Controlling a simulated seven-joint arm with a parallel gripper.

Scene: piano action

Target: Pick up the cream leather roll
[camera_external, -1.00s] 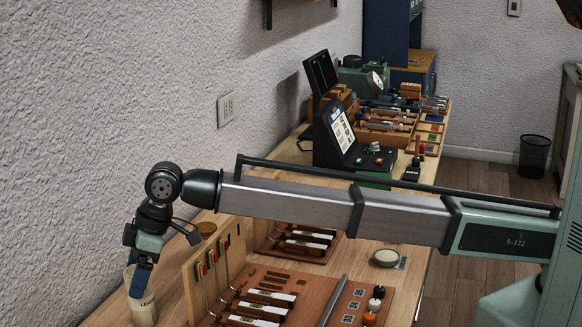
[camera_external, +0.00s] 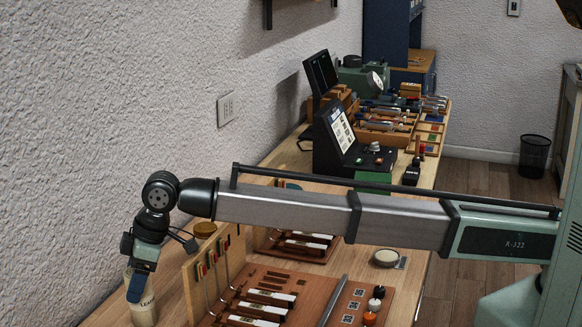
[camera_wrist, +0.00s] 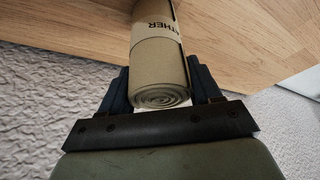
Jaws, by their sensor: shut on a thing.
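The cream leather roll (camera_wrist: 158,65) stands between my gripper's dark fingers in the wrist view, its spiral end facing the camera and part of a printed label showing. In the external view the roll (camera_external: 146,306) is upright at the near left of the bench, its lower part cut off by the frame edge. My gripper (camera_external: 136,290) is over its top, with a blue finger against its side. In the wrist view my gripper (camera_wrist: 160,88) has one finger on each side of the roll and is shut on it. Whether the roll's base touches the bench is hidden.
A wooden rack (camera_external: 205,270) with hanging tools stands just right of the roll. A brown board (camera_external: 270,285) with several white-and-brown parts lies beyond it. A round amber item (camera_external: 205,228) sits behind the rack. The textured wall (camera_external: 80,130) is close on the left.

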